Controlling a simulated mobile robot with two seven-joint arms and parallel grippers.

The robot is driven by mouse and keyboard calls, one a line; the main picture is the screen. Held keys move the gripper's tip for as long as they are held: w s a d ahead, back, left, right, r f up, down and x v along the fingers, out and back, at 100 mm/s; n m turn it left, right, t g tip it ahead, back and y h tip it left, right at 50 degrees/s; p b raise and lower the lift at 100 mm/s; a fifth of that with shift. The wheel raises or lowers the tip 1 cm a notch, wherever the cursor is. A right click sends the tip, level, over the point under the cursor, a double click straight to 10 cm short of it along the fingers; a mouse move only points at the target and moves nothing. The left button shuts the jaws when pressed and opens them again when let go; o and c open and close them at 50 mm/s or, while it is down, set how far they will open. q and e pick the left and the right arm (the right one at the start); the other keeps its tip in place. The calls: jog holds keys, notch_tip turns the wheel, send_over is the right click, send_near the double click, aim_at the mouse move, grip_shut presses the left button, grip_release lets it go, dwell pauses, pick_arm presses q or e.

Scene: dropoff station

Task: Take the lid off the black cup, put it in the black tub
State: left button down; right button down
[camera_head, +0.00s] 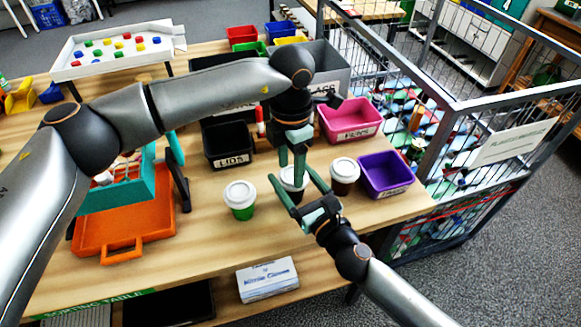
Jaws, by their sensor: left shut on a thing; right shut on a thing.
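The middle of three lidded cups, whose body is mostly hidden and which I take for the black cup (292,193), stands near the front of the wooden table. Its white lid (287,179) shows between my grippers and appears to be on the cup. My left gripper (292,178) comes down from above and is shut on the lid. My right gripper (290,192) reaches in from the lower right, its fingers either side of the cup body, shut on it. The black tub (230,147) with a "LIDS" label stands behind and to the left, its inside dark.
A green cup (240,203) stands at left and a brown cup (344,180) at right, both with white lids. A purple bin (386,176) and pink bin (349,122) stand at right. An orange tray (125,225) lies at left. A wire cage (470,150) borders the table.

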pick_arm(q)
jog(key=shift+d+r, duration=0.15)
jog(key=shift+r, duration=0.05)
pick_arm(e)
jog(key=shift+d+f, duration=0.1)
jog(key=shift+f, duration=0.5)
pick_arm(q)
jog(key=shift+r+g+h, duration=0.3)
jog(key=shift+g+h, duration=0.1)
jog(key=shift+g, duration=0.3)
pick_arm(e)
jog(key=shift+r, duration=0.1)
jog(key=shift+r, duration=0.1)
pick_arm(q)
jog(key=shift+r+t+y, duration=0.4)
jog(key=shift+r+t, duration=0.15)
jog(key=shift+t, duration=0.15)
pick_arm(e)
jog(key=shift+r, duration=0.1)
pick_arm(q)
jog(key=c, duration=1.6)
grip_release()
jog(key=c, duration=1.1)
grip_release()
jog(key=shift+r, duration=0.15)
